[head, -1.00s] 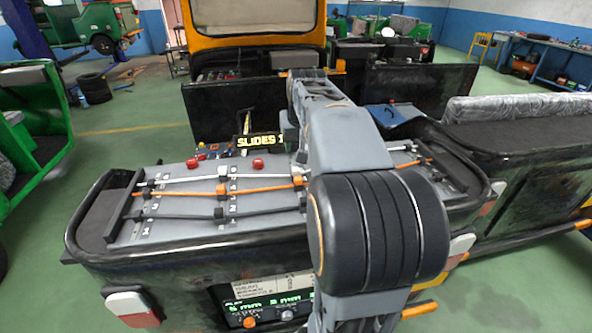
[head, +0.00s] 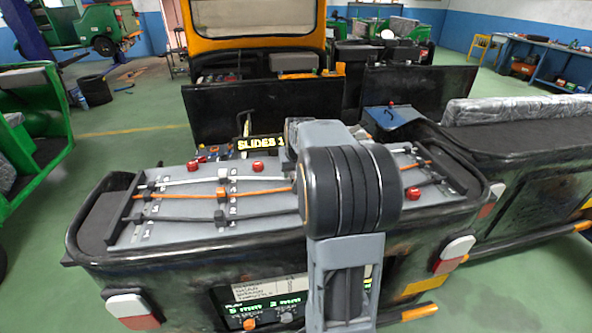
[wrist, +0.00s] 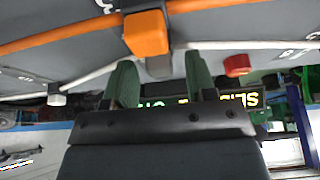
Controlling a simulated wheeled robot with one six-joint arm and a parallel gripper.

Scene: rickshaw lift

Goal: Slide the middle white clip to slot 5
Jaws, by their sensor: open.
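In the head view, a white cable (head: 185,181) runs across the grey panel behind an orange and a black cable. A pale clip (head: 222,173) sits on the white cable, left of my arm. My arm hides the panel's middle and my fingertips there. In the wrist view, my gripper (wrist: 160,82) is open, its two green fingers apart. A large orange clip (wrist: 146,33) and a grey block (wrist: 158,66) lie just beyond and between the fingertips. The white cable (wrist: 225,45) passes there too. A small white clip (wrist: 56,98) is at far left. Which white clip is middle, I cannot tell.
A red knob (wrist: 237,65) stands right of the fingers. A lit sign (head: 261,143) stands behind the panel. Red buttons (head: 258,166) sit along the back edge. The orange cable (head: 180,194) lies close in front of the white one.

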